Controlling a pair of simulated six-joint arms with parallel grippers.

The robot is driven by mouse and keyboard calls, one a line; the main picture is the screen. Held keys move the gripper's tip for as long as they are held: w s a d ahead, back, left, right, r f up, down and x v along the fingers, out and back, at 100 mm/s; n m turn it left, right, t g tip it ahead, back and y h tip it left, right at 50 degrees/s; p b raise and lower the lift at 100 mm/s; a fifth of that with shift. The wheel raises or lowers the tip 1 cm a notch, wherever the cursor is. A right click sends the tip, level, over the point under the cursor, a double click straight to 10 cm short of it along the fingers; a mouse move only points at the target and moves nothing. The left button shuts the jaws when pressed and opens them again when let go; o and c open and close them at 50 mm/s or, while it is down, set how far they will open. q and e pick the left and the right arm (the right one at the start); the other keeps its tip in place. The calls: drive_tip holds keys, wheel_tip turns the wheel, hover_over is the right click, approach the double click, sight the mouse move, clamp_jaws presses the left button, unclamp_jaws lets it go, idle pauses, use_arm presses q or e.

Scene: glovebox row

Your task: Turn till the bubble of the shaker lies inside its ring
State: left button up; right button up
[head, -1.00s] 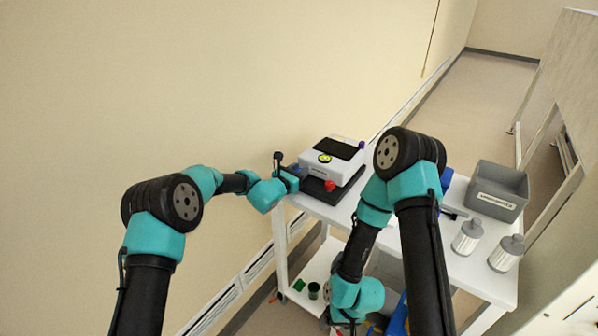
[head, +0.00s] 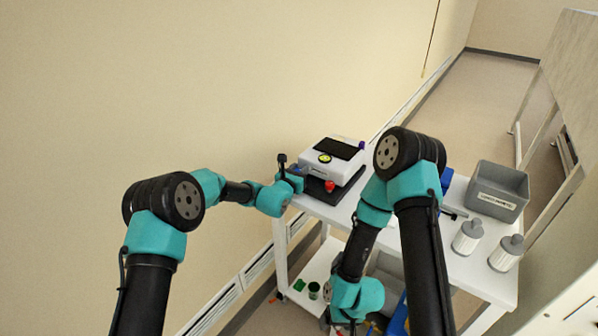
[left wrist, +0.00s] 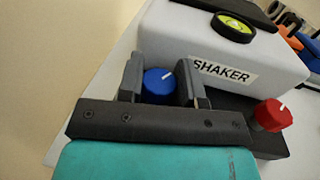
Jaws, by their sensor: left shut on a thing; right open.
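The white shaker (head: 331,160) stands on its dark base at the far end of the cart; it also shows in the left wrist view (left wrist: 175,45) with its SHAKER label. Its round yellow-green level (left wrist: 233,27) has a dark rim; the bubble's place against the ring is too small to tell. My left gripper (head: 293,177) is shut on a blue knob (left wrist: 160,86) at the shaker's near corner, one finger on each side. A red knob (left wrist: 272,115) sits at the other corner, apart from the fingers. My right gripper (head: 345,322) hangs low by the lower shelf, open, its fingers barely visible.
The white cart top (head: 445,246) carries a grey bin (head: 497,190) and two grey-lidded bottles (head: 467,237) at right. The wall is close on the left.

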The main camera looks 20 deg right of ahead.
use_arm(q)
drive_tip(key=shift+r+n+t+y, duration=0.1)
drive_tip(key=shift+n+t+y, duration=0.4)
drive_tip(key=shift+y, duration=0.1)
drive_tip(key=o, duration=0.9)
drive_tip(key=shift+o, duration=0.2)
drive_tip(key=shift+s, duration=0.1)
drive_tip(key=v, duration=1.7)
drive_tip(key=shift+a, duration=0.2)
